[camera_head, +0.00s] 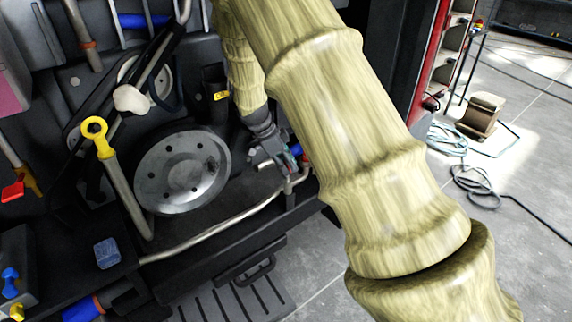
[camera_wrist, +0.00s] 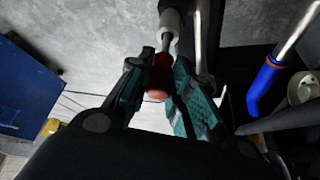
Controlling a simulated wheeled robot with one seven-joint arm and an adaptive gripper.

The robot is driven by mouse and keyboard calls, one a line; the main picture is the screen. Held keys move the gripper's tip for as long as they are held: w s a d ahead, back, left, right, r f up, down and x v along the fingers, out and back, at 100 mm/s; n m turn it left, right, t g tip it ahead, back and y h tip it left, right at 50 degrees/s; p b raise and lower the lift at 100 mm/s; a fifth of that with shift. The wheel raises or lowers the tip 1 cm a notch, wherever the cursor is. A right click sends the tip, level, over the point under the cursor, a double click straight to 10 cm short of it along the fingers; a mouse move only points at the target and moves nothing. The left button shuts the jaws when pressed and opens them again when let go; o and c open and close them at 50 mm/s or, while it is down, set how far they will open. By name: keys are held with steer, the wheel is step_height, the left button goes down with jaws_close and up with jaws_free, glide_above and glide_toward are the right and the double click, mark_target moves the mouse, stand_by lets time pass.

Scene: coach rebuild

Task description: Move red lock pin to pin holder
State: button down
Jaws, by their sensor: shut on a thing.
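My gripper (camera_wrist: 160,84) shows large in the wrist view, its green-padded fingers on either side of a red lock pin (camera_wrist: 160,77). It is shut on the pin's red, rounded part. A thin grey shaft runs from the red part toward a pale cylinder (camera_wrist: 171,22); I cannot tell whether the shaft sits inside it. In the head view my gripper (camera_head: 285,161) is beside a bent pipe at the right of the engine bay, with a bit of red (camera_head: 304,163) at its fingertips. I cannot identify the pin holder with certainty.
A large grey pulley wheel (camera_head: 182,172) is left of my gripper. A yellow-ringed dipstick (camera_head: 95,130) and a metal rail (camera_head: 215,229) are close by. A grey box with blue and yellow pegs (camera_head: 14,287) is at lower left. Cables (camera_head: 473,183) lie on open floor at right.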

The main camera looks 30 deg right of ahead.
steer(key=shift+f+b, duration=0.3)
steer(key=shift+f, duration=0.6)
steer(key=c, duration=0.8)
jaws_free()
